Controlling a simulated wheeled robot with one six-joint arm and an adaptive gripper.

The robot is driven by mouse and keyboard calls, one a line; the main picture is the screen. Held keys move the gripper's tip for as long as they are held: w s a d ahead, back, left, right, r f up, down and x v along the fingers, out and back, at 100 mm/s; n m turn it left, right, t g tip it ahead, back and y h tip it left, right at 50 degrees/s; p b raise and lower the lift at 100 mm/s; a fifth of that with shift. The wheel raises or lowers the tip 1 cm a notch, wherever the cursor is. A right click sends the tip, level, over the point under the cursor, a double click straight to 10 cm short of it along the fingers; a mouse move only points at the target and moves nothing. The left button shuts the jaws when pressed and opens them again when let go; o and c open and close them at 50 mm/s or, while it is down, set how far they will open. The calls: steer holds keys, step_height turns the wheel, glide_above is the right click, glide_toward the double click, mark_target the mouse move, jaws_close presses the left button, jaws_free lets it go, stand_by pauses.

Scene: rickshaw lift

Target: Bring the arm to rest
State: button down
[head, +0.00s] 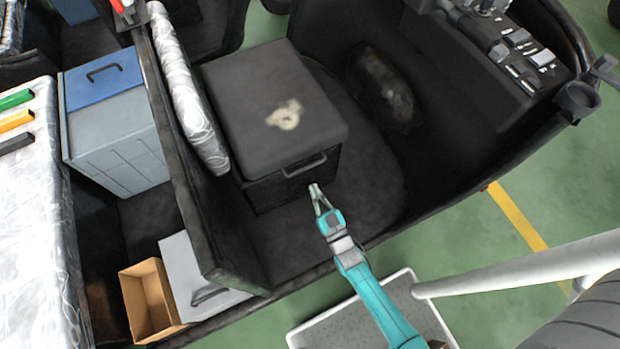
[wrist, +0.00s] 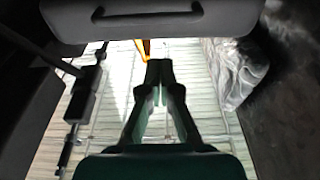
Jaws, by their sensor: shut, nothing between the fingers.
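My gripper (head: 316,190) is at the end of the teal arm, near the front face of the black seat box (head: 235,110). Its fingers are together with nothing held. I cannot tell from the head view whether the fingertips touch the box. The box's top looks closed, with a worn patch on it and a handle (head: 303,165) at the front edge.
A wrapped backrest (head: 190,85) stands left of the box. An open cardboard box (head: 150,300), a blue-lidded grey box (head: 115,120) and a control panel (head: 520,55) surround the cabin. A wrapped object (wrist: 235,70) and a pale striped surface appear in the wrist view.

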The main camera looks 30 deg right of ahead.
steer(key=s+r+g, duration=0.1)
steer(key=s+r, duration=0.3)
steer(key=s, duration=0.6)
steer(key=s+r+g, duration=0.2)
steer(key=s+r, duration=0.2)
steer(key=s, duration=0.6)
steer(key=s+r+g, duration=0.1)
steer(key=s+r, duration=0.4)
steer(key=r, duration=0.3)
steer(key=s+r+g, duration=0.1)
steer(key=s+r, duration=0.4)
steer(key=r, duration=0.2)
steer(key=shift+r, duration=0.35)
steer(key=shift+a, duration=0.1)
